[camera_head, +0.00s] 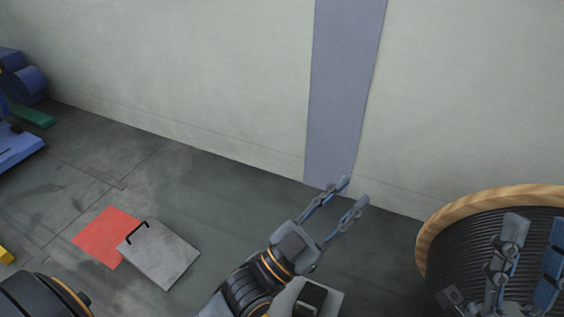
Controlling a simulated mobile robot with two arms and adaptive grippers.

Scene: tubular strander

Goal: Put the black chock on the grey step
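My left gripper (352,192) is open and empty, its two fingers apart above the dark floor near the wall. My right gripper (537,232) is at the right edge, its fingers apart, in front of the cable reel. A small black block-like piece (312,296) shows at the bottom middle, framed by light grey surfaces, beside my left wrist. I cannot tell for sure whether it is the black chock or whether the grey around it is the grey step. The bottom edge cuts it off.
A grey plate with a black handle (165,258) overlaps a red floor square (98,238) at the left. A large reel with a wooden rim (440,222) stands at the right. Blue machinery (20,150) is far left. A pale wall (200,70) closes the back.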

